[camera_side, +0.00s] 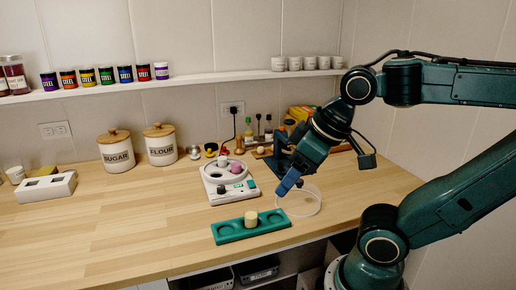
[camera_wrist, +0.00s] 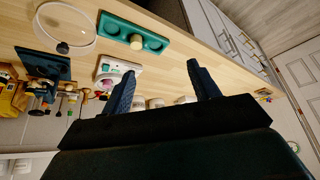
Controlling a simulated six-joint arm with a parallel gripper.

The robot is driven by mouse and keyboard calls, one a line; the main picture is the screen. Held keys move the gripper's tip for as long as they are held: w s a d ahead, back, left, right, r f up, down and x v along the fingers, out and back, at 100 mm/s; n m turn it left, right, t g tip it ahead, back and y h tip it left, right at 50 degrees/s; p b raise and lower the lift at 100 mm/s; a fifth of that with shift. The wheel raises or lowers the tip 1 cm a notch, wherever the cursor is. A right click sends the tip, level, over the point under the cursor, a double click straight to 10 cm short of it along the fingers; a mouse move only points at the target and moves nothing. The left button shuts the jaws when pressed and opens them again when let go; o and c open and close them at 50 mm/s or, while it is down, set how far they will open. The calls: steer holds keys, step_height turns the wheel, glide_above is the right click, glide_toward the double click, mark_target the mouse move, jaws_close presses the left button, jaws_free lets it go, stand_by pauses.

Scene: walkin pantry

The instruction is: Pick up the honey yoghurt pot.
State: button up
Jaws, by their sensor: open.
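A small cream-coloured pot (camera_side: 251,218) stands upright in the middle of a teal tray with round recesses (camera_side: 224,232). It also shows in the wrist view (camera_wrist: 136,42). I see no label, so I cannot tell its flavour. A white appliance with round wells (camera_side: 218,197) stands behind the tray and holds a pink pot (camera_side: 237,168) and other small items. My gripper (camera_side: 287,185) is in the air, right of the appliance and near the clear round dish. In the wrist view its blue fingers (camera_wrist: 162,76) are spread, with nothing held between them.
A clear round dish (camera_side: 301,203) lies right of the tray. Bottles (camera_side: 268,128) and small items crowd the back by the wall. Sugar and flour canisters (camera_side: 160,146) and a white holder (camera_side: 47,188) stand at left. The front-left counter (camera_side: 120,225) is clear.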

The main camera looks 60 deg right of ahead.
steer(key=shift+w, duration=0.1)
steer(key=w+d+f+m+g, duration=0.2)
steer(key=w+d+m+g, duration=0.1)
steer(key=w+m, duration=0.3)
steer(key=w+d+f+m+g+y, duration=0.1)
steer(key=w+d+f+m+g, duration=0.2)
steer(key=w+d+m, duration=0.2)
steer(key=shift+w+d+m, duration=0.3)
steer(key=shift+w+m, duration=0.7)
steer(key=shift+m, duration=0.3)
steer(key=shift+f, duration=0.15)
glide_above(251, 219)
steer(key=d, duration=0.2)
steer(key=f, duration=0.8)
steer(key=shift+w+f, duration=0.2)
steer(key=shift+w, duration=0.2)
steer(key=shift+f, duration=0.1)
